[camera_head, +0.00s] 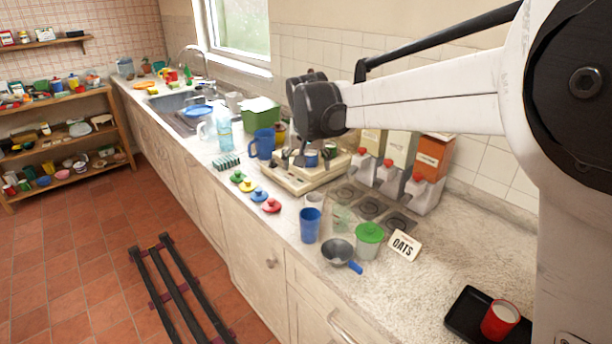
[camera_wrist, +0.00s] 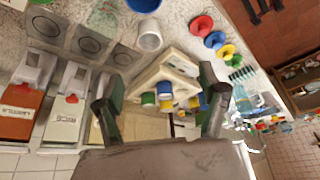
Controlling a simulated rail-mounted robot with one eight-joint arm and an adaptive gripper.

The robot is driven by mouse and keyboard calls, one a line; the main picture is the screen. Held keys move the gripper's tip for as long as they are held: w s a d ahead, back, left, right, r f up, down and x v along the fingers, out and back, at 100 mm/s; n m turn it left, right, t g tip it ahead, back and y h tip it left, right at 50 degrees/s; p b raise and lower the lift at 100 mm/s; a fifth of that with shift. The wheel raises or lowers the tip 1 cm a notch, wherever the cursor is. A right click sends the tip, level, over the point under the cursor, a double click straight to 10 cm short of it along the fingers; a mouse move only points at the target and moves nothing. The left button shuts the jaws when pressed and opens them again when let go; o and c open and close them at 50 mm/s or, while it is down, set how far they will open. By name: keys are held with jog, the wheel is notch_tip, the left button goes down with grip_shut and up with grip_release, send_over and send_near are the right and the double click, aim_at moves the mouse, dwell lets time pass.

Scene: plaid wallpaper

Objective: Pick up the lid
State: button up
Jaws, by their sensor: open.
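Several small round lids with knobs lie in a row along the counter's front edge: a green lid (camera_head: 238,176), a yellow lid (camera_head: 247,185), a blue lid (camera_head: 258,195) and a red lid (camera_head: 271,206). The wrist view shows them at upper right, with the red lid (camera_wrist: 201,26) nearest the top middle. Another green lid (camera_head: 369,232) sits on a clear canister (camera_head: 367,246). I cannot tell which lid is meant. My gripper (camera_head: 313,158) is open and empty above the beige stand, behind and right of the row. Its spread fingers show in the wrist view (camera_wrist: 160,103).
The beige stand (camera_head: 296,183) holds small coloured cups. Dispensers (camera_head: 426,192) line the wall. A black tray (camera_head: 463,318) holds a red cup (camera_head: 500,320).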

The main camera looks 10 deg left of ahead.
send_near(271, 200)
jog(key=shift+g, duration=0.3)
jog(key=x, duration=0.5)
jog(key=shift+f, duration=0.15)
jog(key=shift+w+p+x, duration=0.15)
jog(key=shift+x, duration=1.15)
jog(key=shift+w+p+x, duration=0.15)
jog(key=shift+x, duration=1.15)
jog(key=c, duration=0.9)
